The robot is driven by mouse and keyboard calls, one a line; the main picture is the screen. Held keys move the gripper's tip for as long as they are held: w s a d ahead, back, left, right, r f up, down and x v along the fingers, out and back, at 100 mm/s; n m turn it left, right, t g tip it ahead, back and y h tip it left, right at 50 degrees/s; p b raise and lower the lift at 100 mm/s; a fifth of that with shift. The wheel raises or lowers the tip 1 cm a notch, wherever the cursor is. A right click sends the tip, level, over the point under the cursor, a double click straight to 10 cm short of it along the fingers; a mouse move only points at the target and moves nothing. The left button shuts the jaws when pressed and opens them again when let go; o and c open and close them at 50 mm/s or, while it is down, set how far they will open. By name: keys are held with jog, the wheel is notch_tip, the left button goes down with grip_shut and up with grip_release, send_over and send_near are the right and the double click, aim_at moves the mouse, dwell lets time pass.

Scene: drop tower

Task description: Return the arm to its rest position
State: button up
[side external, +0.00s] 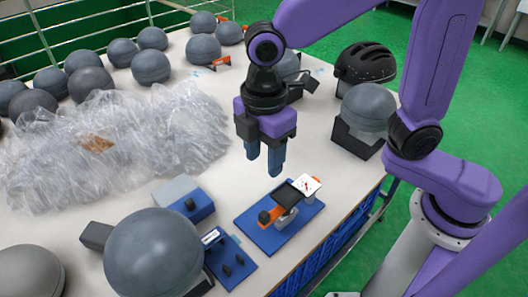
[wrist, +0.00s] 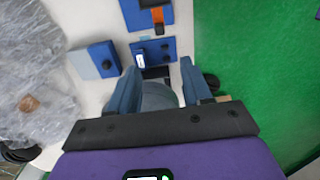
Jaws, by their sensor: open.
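My gripper (side external: 264,168) hangs pointing down above the white table (side external: 215,185), in the middle of the side external view. Its two blue fingers are apart, with nothing held between them. In the wrist view my gripper (wrist: 160,72) shows the same two spread fingers. A grey sphere (wrist: 158,97) appears between and beyond them there, partly hidden. My purple arm reaches in from the right, bent at the elbow.
A blue plate (side external: 251,236) with an orange-and-black device lies below my gripper. A pegged blue board (side external: 236,268) and large grey sphere (side external: 153,252) are in front. Crumpled clear plastic (side external: 150,135) lies left. A black helmet (side external: 366,63) and grey dome (side external: 369,107) stand right.

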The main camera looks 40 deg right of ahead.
jog(key=shift+d, duration=0.1)
jog(key=s+d+f+m, duration=0.1)
jog(key=s+d+m, duration=0.1)
jog(key=s+d, duration=0.4)
jog(key=s+d+f+m, duration=0.1)
jog(key=s+d+m, duration=0.2)
jog(key=s+d, duration=0.4)
jog(key=d, duration=0.5)
jog(key=shift+s+d+m, duration=0.25)
jog(key=shift+d+m, duration=0.05)
dwell(1.2)
